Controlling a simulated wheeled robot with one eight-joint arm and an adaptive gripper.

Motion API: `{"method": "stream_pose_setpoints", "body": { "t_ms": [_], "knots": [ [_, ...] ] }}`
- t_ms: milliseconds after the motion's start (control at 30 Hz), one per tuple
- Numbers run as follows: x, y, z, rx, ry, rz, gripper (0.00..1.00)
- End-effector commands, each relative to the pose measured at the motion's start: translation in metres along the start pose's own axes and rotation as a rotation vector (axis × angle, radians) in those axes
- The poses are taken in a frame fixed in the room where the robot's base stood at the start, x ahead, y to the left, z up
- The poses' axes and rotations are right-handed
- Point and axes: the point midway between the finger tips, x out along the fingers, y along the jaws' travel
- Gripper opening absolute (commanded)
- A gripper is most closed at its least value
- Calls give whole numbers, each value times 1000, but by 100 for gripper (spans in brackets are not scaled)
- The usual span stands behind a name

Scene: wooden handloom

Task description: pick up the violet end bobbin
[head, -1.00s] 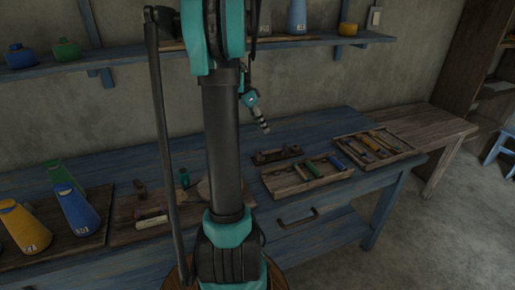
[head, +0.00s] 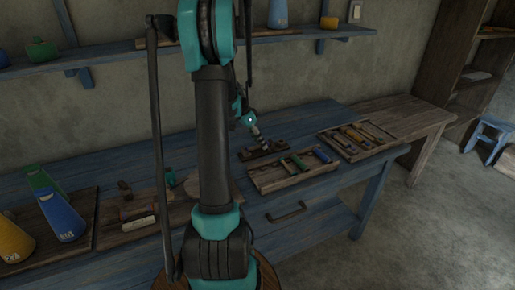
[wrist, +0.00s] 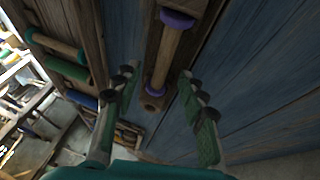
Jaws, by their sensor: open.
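The violet end bobbin (wrist: 166,58) has a pale wooden shaft with a violet disc at each end. It lies in a narrow wooden holder (wrist: 150,28) on the blue bench, and the holder shows in the head view (head: 274,153). My gripper (wrist: 158,78) is open and empty, its two fingers apart. In the wrist view the near end of the bobbin shows between the fingertips; I cannot tell whether they touch it. In the head view my gripper (head: 261,141) is right at the holder, and the bobbin is too small to make out.
A wooden tray (head: 262,186) with green and blue bobbins sits in front of the holder. Another tray (head: 350,156) with several bobbins is to the right. Bare blue bench lies behind the holder.

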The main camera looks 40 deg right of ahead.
Motion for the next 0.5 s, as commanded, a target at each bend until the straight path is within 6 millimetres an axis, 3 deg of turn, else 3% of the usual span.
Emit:
{"method": "stream_pose_setpoints", "body": {
  "t_ms": [267,500],
  "knots": [
    [3,0,0,0,0,0,40],
    [2,0,0,0,0,0,10]
  ]
}}
